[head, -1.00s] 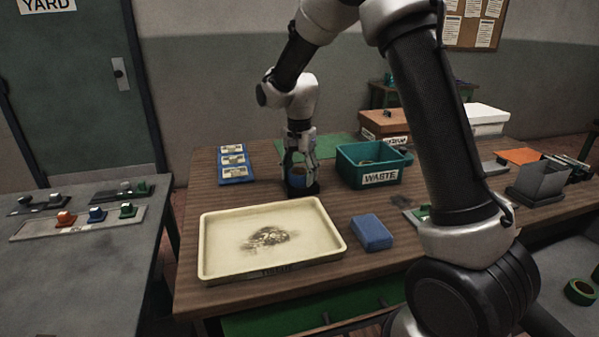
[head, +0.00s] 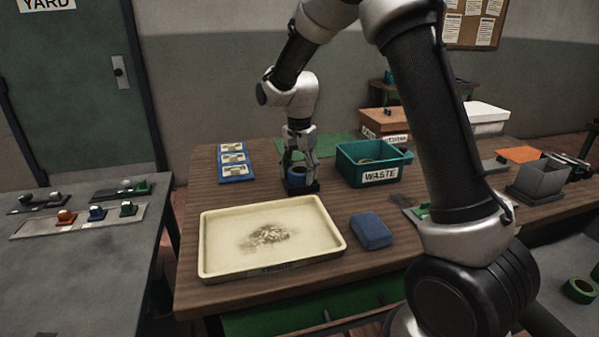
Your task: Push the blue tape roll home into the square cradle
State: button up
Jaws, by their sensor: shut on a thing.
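The blue tape roll (head: 296,179) is at the middle of the wooden table, at the dark square cradle (head: 301,190). My gripper (head: 299,172) points down over the cradle and is shut on the roll, with its fingers around the upper part. The fingers hide part of the roll. The cradle's low dark edge shows below the roll. At this size I cannot tell how deep the roll sits in the cradle or whether it is level.
A teal WASTE bin (head: 373,165) stands close to the right of the cradle. A cream tray (head: 215,258) lies in front, with a blue block (head: 371,231) to its right. A blue three-label rack (head: 233,163) is at the left. My arm hides part of the table's right side.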

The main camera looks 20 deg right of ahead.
jog(key=shift+f, duration=0.1)
jog(key=o, duration=1.1)
jog(key=shift+o, duration=0.4)
jog(key=shift+o, duration=1.3)
notch_tip(320, 180, up, 7)
